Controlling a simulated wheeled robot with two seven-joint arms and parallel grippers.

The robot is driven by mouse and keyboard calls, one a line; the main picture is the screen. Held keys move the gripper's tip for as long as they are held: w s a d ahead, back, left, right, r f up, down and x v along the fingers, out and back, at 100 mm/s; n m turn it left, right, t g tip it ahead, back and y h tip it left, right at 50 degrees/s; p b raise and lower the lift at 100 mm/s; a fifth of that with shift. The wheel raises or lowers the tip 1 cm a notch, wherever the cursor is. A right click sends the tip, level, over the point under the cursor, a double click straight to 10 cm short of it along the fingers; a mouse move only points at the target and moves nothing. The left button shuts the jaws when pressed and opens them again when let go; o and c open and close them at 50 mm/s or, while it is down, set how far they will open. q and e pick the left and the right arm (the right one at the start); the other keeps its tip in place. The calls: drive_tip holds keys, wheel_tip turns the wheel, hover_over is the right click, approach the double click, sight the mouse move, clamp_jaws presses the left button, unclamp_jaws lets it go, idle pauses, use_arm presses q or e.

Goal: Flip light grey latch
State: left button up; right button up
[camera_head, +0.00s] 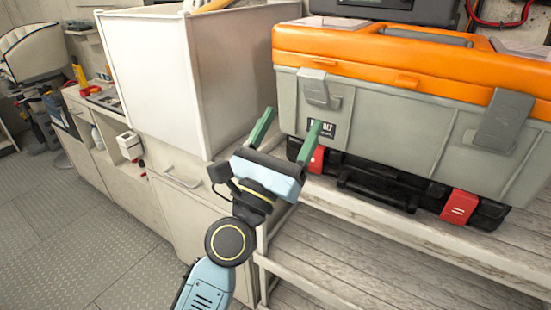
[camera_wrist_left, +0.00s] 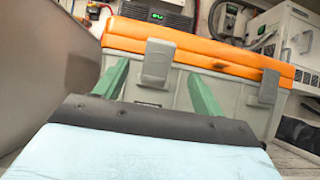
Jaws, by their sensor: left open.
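A grey toolbox (camera_head: 385,125) with an orange lid (camera_head: 400,60) stands on a wooden shelf. My left gripper (camera_head: 288,127) is open and empty, in front of the box's left end and below the left latch. In the left wrist view, the left latch (camera_wrist_left: 157,62) appears between the green fingers, beyond their tips, and the right latch (camera_wrist_left: 268,86) is right of them. My right gripper is not in view.
A black case (camera_head: 370,190) with red latches lies under the toolbox. A white cabinet box (camera_head: 160,75) stands close on the left. The slatted shelf (camera_head: 440,245) has bare room in front. The floor (camera_head: 90,220) is clear at left.

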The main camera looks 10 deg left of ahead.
use_arm(q)
drive_tip(key=b+v, duration=0.1)
drive_tip(key=v, duration=0.4)
drive_tip(key=shift+s, duration=0.15)
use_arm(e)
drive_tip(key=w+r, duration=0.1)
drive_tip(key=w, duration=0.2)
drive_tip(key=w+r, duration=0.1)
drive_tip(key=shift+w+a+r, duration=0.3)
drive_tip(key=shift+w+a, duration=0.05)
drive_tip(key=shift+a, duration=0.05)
use_arm(q)
drive_tip(key=shift+c, duration=0.4)
